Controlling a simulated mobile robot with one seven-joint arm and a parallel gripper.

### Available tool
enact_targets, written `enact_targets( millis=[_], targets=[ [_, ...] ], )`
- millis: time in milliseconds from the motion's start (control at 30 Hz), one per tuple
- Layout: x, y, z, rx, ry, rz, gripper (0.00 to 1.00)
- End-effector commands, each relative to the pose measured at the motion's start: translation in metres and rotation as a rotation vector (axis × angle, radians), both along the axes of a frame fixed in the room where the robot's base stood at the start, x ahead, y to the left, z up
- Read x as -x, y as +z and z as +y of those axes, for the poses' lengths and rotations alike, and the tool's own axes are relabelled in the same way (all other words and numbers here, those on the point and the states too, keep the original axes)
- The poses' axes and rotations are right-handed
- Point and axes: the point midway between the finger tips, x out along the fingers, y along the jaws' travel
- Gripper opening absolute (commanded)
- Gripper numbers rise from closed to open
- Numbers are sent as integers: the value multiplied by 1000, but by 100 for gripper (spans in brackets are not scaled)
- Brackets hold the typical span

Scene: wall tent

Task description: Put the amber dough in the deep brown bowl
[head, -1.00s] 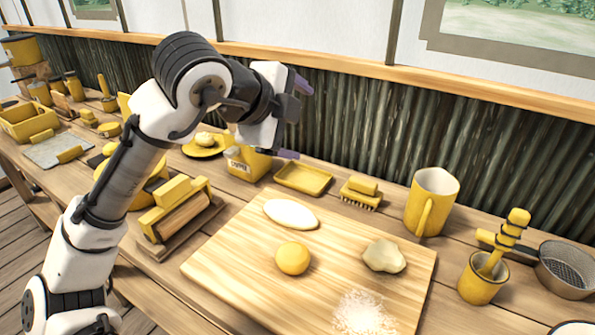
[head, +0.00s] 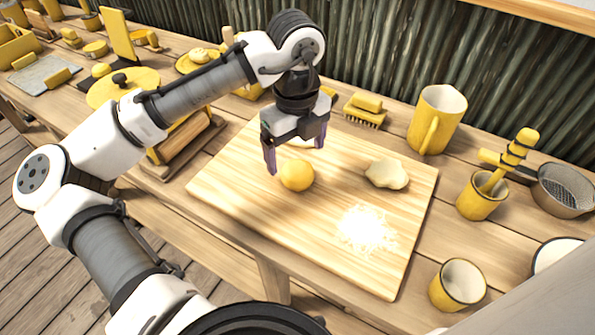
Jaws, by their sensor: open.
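The amber dough (head: 297,176) is a smooth round yellow-orange ball on the wooden board. My gripper (head: 296,160) points down over the board, right at the dough, with its two purple fingers spread. One finger is at the left of the dough; the other is at its upper right, partly behind it. The dough sits free, and I cannot tell whether a finger touches it. I see no deep brown bowl in the head view.
A pale dough lump (head: 387,175) and a flour patch (head: 366,230) lie on the board (head: 300,235). A large yellow mug (head: 432,122), a mortar with pestle (head: 482,196), a sieve (head: 562,188) and a yellow cup (head: 457,286) stand at the right. A dark-rimmed white vessel (head: 556,257) is partly cut off.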

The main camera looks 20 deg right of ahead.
Motion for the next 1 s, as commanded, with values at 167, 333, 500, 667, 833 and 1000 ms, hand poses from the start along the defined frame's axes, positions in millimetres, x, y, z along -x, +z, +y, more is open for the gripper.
enact_targets(
  millis=[167,333,500,667,833,1000],
  targets=[
    [-2,-15,-2,-1,1,1,88],
    [-4,-40,-4,-1,0,1,88],
    [-4,-52,-4,1,1,0,88],
    [-4,-52,-4,2,1,-1,88],
    [-4,-52,-4,2,1,-1,70],
    [-4,-52,-4,2,1,-1,47]
  ],
)
